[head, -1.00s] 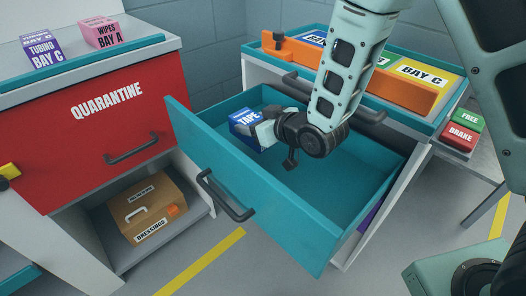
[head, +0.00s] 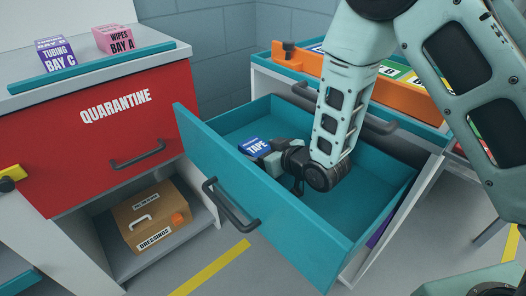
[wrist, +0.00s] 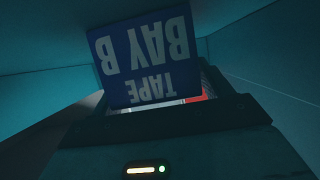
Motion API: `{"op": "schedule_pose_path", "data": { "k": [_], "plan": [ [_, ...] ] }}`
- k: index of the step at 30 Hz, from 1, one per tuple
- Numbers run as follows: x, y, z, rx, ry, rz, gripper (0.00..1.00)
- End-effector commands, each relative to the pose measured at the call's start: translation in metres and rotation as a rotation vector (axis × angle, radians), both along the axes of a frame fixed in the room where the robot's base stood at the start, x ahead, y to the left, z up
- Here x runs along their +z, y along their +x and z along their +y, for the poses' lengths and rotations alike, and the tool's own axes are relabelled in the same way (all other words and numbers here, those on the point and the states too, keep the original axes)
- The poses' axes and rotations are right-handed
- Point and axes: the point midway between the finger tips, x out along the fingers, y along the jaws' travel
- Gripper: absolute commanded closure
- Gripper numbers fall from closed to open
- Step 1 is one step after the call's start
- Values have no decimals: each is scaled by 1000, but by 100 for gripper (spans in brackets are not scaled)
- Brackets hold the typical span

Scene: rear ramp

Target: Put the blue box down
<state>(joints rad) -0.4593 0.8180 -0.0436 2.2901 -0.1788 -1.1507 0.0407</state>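The blue box (head: 255,147), with a white TAPE label, is inside the open teal drawer (head: 345,250). In the wrist view the blue box (wrist: 145,55) reads TAPE BAY B upside down and sits right at the mouth of my gripper (wrist: 165,105). In the head view my gripper (head: 277,150) reaches down into the drawer and is shut on the box from its right side. I cannot tell whether the box touches the drawer floor.
Drawer walls surround my gripper closely; the drawer floor (head: 355,205) to the right is bare. Left is a red QUARANTINE drawer (head: 100,130) with a purple box (head: 56,55) and pink box (head: 118,39) above. A brown DRESSINGS box (head: 155,215) sits on the shelf below.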

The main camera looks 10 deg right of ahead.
Motion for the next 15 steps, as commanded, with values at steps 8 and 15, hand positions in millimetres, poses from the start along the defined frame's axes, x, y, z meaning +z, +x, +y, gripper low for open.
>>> {"op": "schedule_pose_path", "data": {
  "k": [8, 15],
  "plan": [
    [1, 0, 0, 0, 0, 0, 19],
    [12, -14, -10, 0, 0, 0, 19]
  ]
}}
